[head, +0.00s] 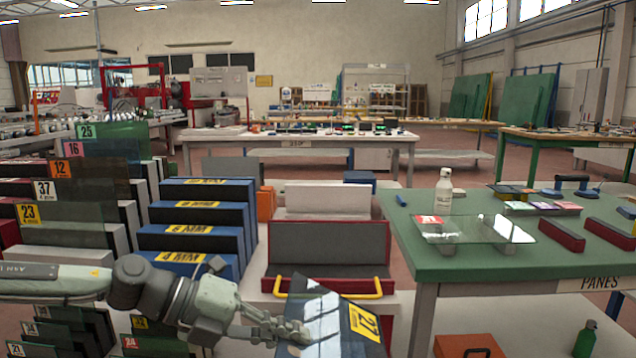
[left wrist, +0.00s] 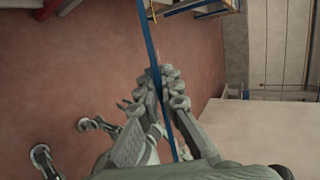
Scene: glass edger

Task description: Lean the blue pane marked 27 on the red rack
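The blue pane marked 27 (head: 335,315) is tilted at the bottom of the head view, in front of the red rack, with a yellow label. My left gripper (head: 292,333) is shut on its left edge. In the left wrist view the pane (left wrist: 154,62) shows edge-on as a thin blue strip between the fingers (left wrist: 165,92). The red rack (head: 328,272) has a grey padded back, a red front ledge and two yellow handles; no pane leans on it. The spread fingers of my right gripper (left wrist: 65,140) show at the lower left of the left wrist view, empty.
Blue step blocks (head: 205,215) and slotted racks with numbered panes (head: 85,205) stand left of the red rack. A green table (head: 450,262) with a bottle (head: 444,191), a glass sheet (head: 475,229) and red blocks stands close on the right. An orange box (head: 468,346) is below it.

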